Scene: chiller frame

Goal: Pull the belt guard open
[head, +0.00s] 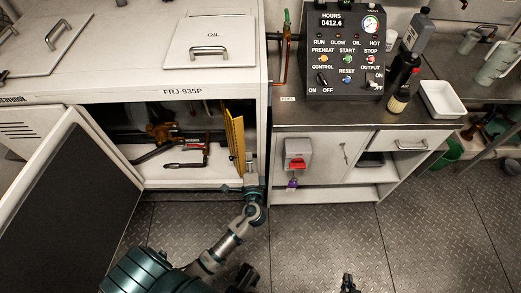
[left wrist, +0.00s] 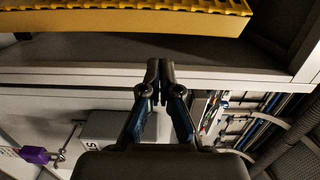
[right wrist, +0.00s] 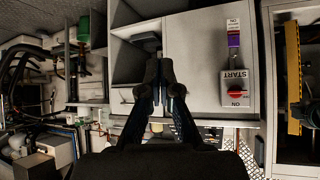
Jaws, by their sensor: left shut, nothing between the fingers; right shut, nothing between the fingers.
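The belt guard (head: 234,142) is a yellow perforated panel standing on edge at the right side of the open lower compartment. In the left wrist view it (left wrist: 125,20) crosses the top. In the right wrist view it (right wrist: 293,78) is at the far right. My left gripper (head: 249,164) is at the compartment's front right edge, close to the guard. Its fingertips (left wrist: 160,70) are together and empty, apart from the guard in the left wrist view. My right gripper (head: 348,285) is low in the head view, away from the guard. Its fingers (right wrist: 158,78) are closed and empty.
The cabinet door (head: 80,200) stands open at the left. The diamond-plate floor (head: 320,235) is clear.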

